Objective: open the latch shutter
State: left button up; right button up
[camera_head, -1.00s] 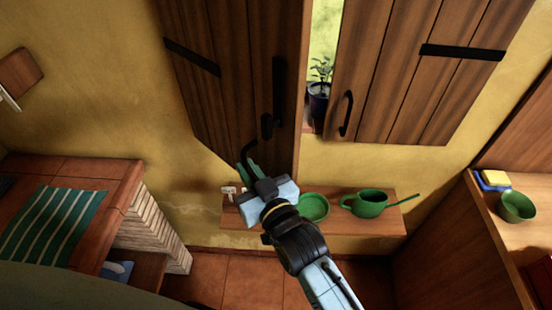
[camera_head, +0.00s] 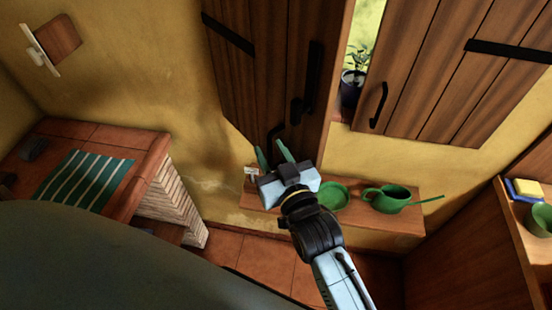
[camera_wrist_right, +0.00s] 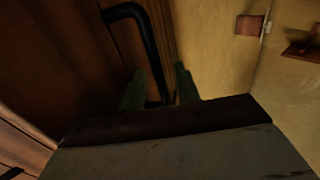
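The left wooden shutter (camera_head: 262,75) stands ajar, with a gap between it and the right wooden shutter (camera_head: 440,70). In the wrist view, the bent black lever (camera_wrist_right: 150,45) runs down between or just behind the spread fingers (camera_wrist_right: 160,80); contact cannot be told. My left gripper is not in view.
A shelf (camera_head: 395,227) below the window holds a green watering can (camera_head: 386,199) and a green bowl (camera_head: 333,195). A potted plant (camera_head: 353,85) stands in the gap. A brick counter (camera_head: 145,150) with a striped cloth is at left, a wooden counter (camera_head: 470,240) at right.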

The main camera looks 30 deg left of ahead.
jog(key=b+v, duration=0.1)
jog(key=v, duration=1.2)
jog(key=shift+s+d, duration=0.1)
